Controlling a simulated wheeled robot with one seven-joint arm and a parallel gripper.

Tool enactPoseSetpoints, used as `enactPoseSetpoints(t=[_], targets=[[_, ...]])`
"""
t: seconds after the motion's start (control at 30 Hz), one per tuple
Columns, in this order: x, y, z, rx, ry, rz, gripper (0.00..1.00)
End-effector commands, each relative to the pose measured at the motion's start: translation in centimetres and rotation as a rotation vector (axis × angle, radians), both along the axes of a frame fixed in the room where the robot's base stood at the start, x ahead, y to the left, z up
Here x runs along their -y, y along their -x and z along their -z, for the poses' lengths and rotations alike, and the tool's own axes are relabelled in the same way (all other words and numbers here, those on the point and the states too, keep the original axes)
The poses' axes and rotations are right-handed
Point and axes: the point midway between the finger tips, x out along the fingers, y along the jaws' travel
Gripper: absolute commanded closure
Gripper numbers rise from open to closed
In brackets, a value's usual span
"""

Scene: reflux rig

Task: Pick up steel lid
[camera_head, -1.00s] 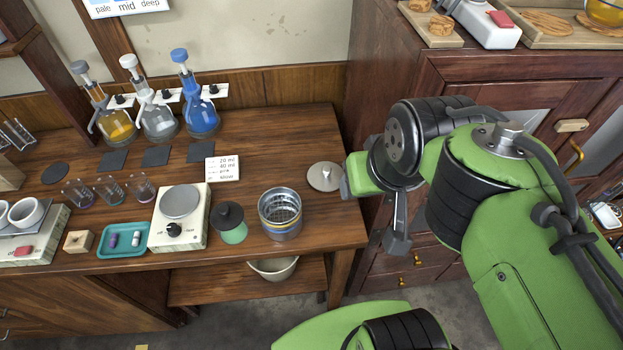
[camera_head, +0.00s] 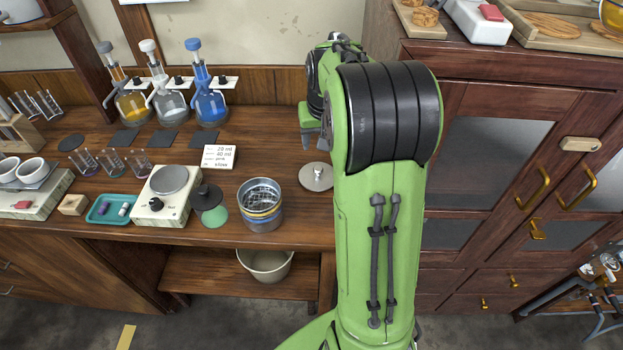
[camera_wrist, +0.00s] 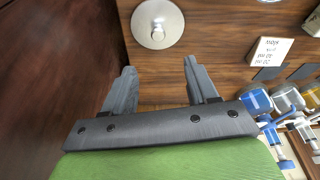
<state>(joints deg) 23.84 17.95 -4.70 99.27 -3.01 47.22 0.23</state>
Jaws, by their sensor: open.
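The steel lid (camera_head: 316,177) is a round, flat, pale grey disc with a small knob on top. It lies on the wooden table near its right end, and my arm partly covers its right side in the head view. In the wrist view the lid (camera_wrist: 157,22) lies beyond the fingertips, near the top edge of the picture. My gripper (camera_wrist: 173,78) is open and empty, with its two grey fingers apart and pointing toward the lid without touching it. In the head view my gripper (camera_head: 312,138) is partly hidden and shows just behind the lid.
A steel pot (camera_head: 261,205) stands left of the lid, with a dark-topped green jar (camera_head: 209,204) beside it. A label card (camera_head: 219,157) stands behind. Flasks (camera_head: 208,100) line the wall. A tall wooden cabinet (camera_head: 490,100) rises on the right.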

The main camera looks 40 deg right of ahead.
Motion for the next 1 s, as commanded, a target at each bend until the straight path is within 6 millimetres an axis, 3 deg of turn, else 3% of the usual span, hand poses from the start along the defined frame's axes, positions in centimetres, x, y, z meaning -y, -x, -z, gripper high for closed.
enactPoseSetpoints(t=[0.03,0.2,0.47,0.67,0.9,1.0], targets=[[0.1,-0.3,1.8,-0.005,-0.003,0.0,0.42],[0.6,-1.2,5.7,-0.005,-0.002,-0.001,0.42],[0.9,-1.8,8.4,-0.003,-0.001,-0.001,0.42],[1.3,-2.3,12.2,-0.005,-0.002,-0.001,0.42],[1.4,-2.6,12.5,-0.001,0.0,-0.001,0.42],[1.4,-2.6,12.4,-0.001,0.0,-0.001,0.57]])
